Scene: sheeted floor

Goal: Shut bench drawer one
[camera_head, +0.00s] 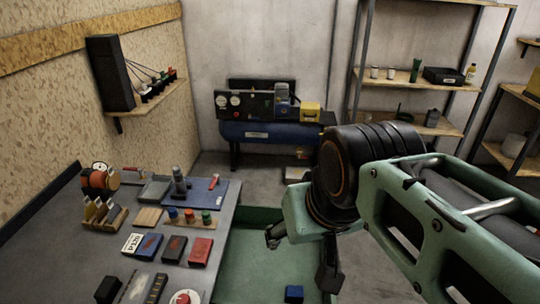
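The workbench (75,235) has a dark grey top and stands at the left. A green drawer (255,272) sticks out open from its right side. A small blue block (294,293) lies inside the drawer near the bottom of the view. My gripper (303,256) hangs over the drawer's far right part, with its dark fingers spread apart and nothing seen between them. I cannot tell whether a finger touches the drawer. My arm hides part of the drawer's right edge, and its near end is cut off by the picture.
The bench top holds several coloured boxes (174,248), a blue mat (203,192) and a rack of coloured pegs (188,218). A blue compressor (262,132) stands at the back wall. Metal shelving (405,83) stands at the back right. Floor (355,270) shows right of the drawer.

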